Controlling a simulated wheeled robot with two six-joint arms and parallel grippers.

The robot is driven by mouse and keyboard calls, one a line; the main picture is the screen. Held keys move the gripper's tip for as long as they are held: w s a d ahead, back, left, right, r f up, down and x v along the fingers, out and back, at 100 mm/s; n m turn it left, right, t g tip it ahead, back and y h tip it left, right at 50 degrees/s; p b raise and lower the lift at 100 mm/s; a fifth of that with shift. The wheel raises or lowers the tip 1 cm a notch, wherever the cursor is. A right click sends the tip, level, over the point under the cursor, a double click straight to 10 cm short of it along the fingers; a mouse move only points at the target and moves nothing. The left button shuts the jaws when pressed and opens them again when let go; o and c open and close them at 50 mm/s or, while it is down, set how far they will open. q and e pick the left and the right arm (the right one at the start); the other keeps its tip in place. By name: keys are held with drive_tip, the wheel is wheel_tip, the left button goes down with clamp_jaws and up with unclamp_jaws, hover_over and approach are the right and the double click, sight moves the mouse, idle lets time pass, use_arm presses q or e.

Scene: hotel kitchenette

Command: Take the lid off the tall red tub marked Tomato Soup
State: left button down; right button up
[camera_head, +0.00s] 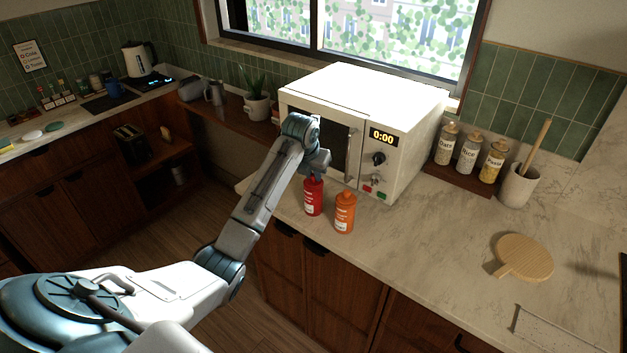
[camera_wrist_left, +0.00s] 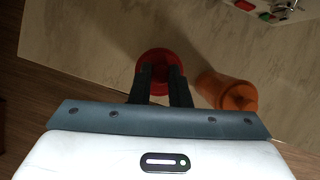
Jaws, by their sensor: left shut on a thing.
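The tall red tub (camera_head: 313,198) stands upright near the counter's front edge, before the microwave, with a white label on its side. My left gripper (camera_head: 317,178) points down at its top and is shut on its lid; the lid is largely hidden by the fingers. In the left wrist view the red tub (camera_wrist_left: 158,58) shows as a round red shape around and beyond the two dark fingertips (camera_wrist_left: 161,72). An orange tub (camera_head: 344,213) with a similar label stands just right of it, apart. It also shows in the left wrist view (camera_wrist_left: 236,95). My right gripper is not in view.
A white microwave (camera_head: 412,135) stands close behind the tubs. Jars marked Oats, Rice and Pasta (camera_head: 468,155) and a utensil crock (camera_head: 518,187) stand at the back right. A round wooden board (camera_head: 525,257) lies on the right; the counter (camera_head: 430,240) between is clear.

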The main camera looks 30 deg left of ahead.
sight(313, 176)
use_arm(q)
drive_tip(key=shift+r, duration=0.1)
drive_tip(key=shift+r+b, duration=0.45)
drive_tip(key=shift+b, duration=0.1)
wheel_tip(313, 176, up, 2)
drive_tip(key=shift+r+b, duration=0.1)
drive_tip(key=shift+b, duration=0.8)
drive_tip(key=s+r+b, duration=0.1)
drive_tip(key=s+b, duration=0.3)
drive_tip(key=s, duration=1.2)
drive_tip(key=shift+r+b, duration=0.3)
drive_tip(key=shift+r, duration=0.05)
